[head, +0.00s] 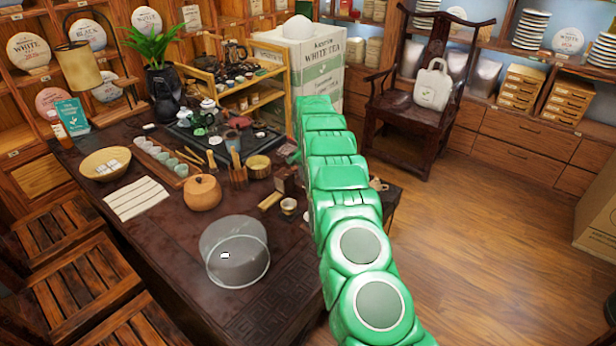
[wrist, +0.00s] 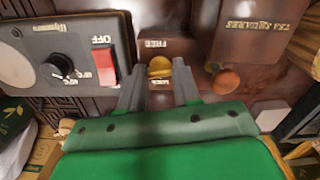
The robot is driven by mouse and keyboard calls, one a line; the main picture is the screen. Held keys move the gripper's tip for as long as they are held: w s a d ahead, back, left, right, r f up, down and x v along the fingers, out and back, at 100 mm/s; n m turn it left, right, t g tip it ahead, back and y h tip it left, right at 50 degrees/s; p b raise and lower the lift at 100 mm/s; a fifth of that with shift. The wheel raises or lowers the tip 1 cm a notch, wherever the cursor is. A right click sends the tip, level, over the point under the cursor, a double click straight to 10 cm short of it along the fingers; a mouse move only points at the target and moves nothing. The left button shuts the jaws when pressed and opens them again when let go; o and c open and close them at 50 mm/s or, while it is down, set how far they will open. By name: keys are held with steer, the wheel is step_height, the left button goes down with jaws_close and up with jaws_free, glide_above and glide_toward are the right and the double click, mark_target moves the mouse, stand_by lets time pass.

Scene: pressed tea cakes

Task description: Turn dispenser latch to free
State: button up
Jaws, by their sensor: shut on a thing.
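The tea-square dispenser is a dark brown box (wrist: 262,35) with upside-down "TEA SQUARES" lettering at the upper right of the wrist view. To its left, a brass latch knob (wrist: 159,66) sits on a brown face with small pale labels above and below; the upper seems to read "FREE". My gripper (wrist: 159,75) has its two grey fingers on either side of this knob and is shut on it. The latch's exact angle is hard to tell. In the head view, my green arm hides the gripper and the latch.
A grey control panel (wrist: 65,55) with a dial and red switch (wrist: 104,68) lies close left of my fingers. A round reddish-brown knob (wrist: 225,82) is close right. On the dark table (head: 110,235) stand a glass cylinder (head: 235,250), an orange jar (head: 202,192) and tea ware.

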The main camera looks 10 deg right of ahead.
steer(key=shift+m, duration=0.4)
steer(key=o, duration=1.1)
steer(key=shift+c, duration=0.2)
steer(key=shift+r, duration=0.1)
steer(key=shift+r, duration=3.85)
